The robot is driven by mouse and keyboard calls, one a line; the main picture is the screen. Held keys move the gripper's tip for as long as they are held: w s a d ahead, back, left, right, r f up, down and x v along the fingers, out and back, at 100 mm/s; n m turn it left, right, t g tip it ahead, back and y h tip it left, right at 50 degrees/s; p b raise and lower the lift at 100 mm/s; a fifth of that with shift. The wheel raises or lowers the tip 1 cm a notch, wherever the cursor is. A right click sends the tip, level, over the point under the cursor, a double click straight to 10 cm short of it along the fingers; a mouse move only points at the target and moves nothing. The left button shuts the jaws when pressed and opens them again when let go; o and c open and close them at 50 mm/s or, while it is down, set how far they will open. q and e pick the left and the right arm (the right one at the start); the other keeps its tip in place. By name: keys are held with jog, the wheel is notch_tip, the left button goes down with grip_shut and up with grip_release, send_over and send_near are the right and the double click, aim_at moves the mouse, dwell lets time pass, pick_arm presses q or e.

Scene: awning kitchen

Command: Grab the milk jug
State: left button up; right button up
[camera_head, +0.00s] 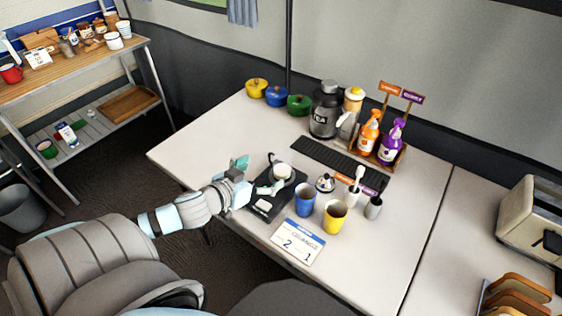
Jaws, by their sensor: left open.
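A small pale round vessel (281,172), which may be the milk jug, stands on a black scale-like base (262,205) near the table's front left edge. I cannot make out a handle or spout on it. My left gripper (257,176) is open, its teal fingertips spread just left of this vessel. One fingertip is close to its lower left side; I cannot tell whether it touches. A silver jug-like vessel (347,125) stands farther back beside a large grey urn (324,112). My right gripper is not in view.
A small lidded pot (325,183), a blue cup (305,199), a yellow cup (334,216) and a grey cup (373,208) stand right of the base. A calendar card (298,242) is in front. Spray bottles (368,132) stand behind a black mat (338,165).

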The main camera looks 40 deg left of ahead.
aim_at(274, 169)
pick_arm(q)
jog(key=b+x, duration=0.1)
jog(key=x, duration=0.2)
jog(key=f+b+x, duration=0.1)
jog(key=b+x, duration=0.1)
jog(key=x, duration=0.1)
jog(key=b+x, duration=0.2)
jog(key=x, duration=0.1)
jog(key=shift+a+f, duration=0.35)
jog(key=shift+f, duration=0.1)
jog(key=shift+w, duration=0.3)
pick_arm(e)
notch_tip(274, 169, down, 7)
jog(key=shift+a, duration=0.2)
pick_arm(q)
jog(key=c, duration=1.5)
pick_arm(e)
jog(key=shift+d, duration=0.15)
pick_arm(q)
jog(key=shift+r, duration=0.2)
